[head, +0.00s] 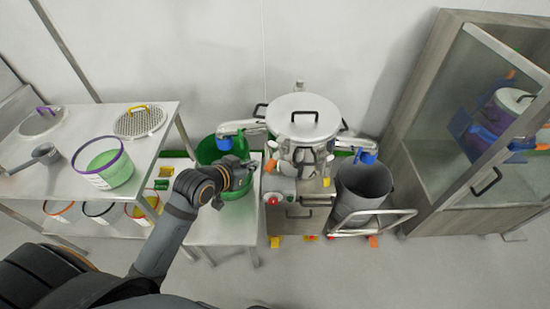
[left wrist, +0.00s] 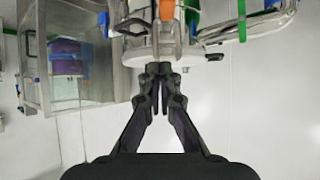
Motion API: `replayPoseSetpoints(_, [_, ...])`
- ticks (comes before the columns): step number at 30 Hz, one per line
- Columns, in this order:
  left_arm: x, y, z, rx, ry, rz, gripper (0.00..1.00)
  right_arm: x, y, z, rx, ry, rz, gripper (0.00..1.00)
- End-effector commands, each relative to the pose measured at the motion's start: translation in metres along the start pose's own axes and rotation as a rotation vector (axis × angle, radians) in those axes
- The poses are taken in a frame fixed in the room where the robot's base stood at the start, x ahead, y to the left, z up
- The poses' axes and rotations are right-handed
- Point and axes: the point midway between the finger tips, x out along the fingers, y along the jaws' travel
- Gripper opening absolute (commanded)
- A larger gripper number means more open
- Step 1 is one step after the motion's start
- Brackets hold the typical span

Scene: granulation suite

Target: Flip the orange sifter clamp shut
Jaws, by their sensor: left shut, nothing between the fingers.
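The sifter (head: 302,124) is a steel drum with a lid and a black handle, standing on a cabinet. The orange clamp (head: 270,166) is a small orange piece on the sifter's left side. An orange piece also shows at the top middle of the left wrist view (left wrist: 166,11), just beyond my fingertips. Whether the clamp is open or shut is too small to tell. My left gripper (head: 252,168) is shut and empty, just left of the sifter. Its fingers meet in the left wrist view (left wrist: 159,70), apart from the orange piece as far as I can tell. My right gripper is not in view.
A green bucket (head: 207,150) stands behind my left gripper on a low steel table (head: 225,232). A red button (head: 272,200) is below the clamp. A grey bin (head: 361,190) on a cart and a glass-fronted cabinet (head: 440,130) are right. A steel bench (head: 60,185) is left.

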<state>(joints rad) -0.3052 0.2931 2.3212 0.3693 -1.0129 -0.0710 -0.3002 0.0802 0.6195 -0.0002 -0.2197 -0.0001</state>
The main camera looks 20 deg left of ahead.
Motion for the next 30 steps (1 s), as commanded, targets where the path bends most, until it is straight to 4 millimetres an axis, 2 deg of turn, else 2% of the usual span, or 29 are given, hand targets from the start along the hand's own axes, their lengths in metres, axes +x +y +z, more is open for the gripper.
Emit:
replayPoseSetpoints(5, [0.006, -0.001, 0.002, -0.002, -0.001, -0.003, 0.00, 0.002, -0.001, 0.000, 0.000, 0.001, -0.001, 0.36])
replayPoseSetpoints(8, [0.018, -0.001, 0.001, -0.007, 0.001, -0.003, 0.00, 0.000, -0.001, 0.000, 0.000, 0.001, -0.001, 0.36])
replayPoseSetpoints(20, [0.102, 0.000, 0.000, -0.003, 0.000, 0.000, 0.00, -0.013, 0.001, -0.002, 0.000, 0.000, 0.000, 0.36])
replayPoseSetpoints(24, [0.117, 0.000, 0.018, -0.002, -0.003, 0.000, 0.00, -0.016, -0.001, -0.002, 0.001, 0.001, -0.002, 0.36])
replayPoseSetpoints(30, [0.128, 0.000, 0.029, -0.001, 0.000, -0.001, 0.00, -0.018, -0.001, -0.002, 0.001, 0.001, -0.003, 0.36])
